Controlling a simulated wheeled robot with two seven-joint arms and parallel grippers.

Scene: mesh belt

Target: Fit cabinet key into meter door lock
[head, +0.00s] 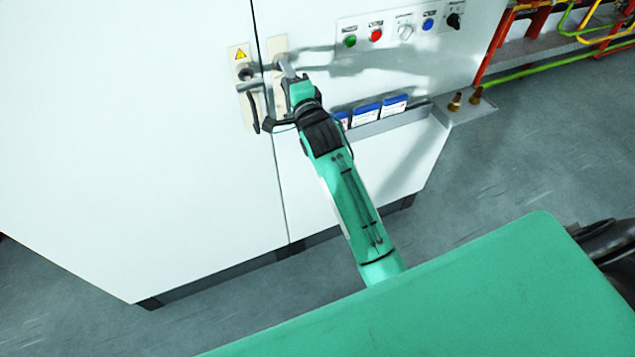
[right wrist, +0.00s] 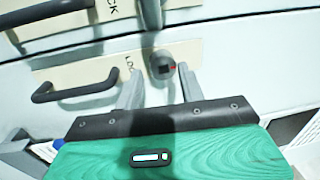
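A white cabinet (head: 130,140) has two cream lock plates beside its door seam. Each plate has a dark handle. The right plate (head: 279,46) also shows in the right wrist view, with its lettering, dark handle (right wrist: 75,91) and round grey lock (right wrist: 162,66) with a red mark. My right gripper (head: 286,66) is at the right plate. In the right wrist view its two silver fingers (right wrist: 160,84) are apart, with the lock seen between their tips. I cannot tell whether they touch it. No key can be made out. My left gripper is not in view.
The left plate (head: 243,72) carries a yellow warning sign. A panel of buttons and knobs (head: 401,30) is to the right. Blue-and-white boxes (head: 367,112) stand along a ledge below. Two brass pieces (head: 455,102) sit on a grey shelf at right, near coloured pipes.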

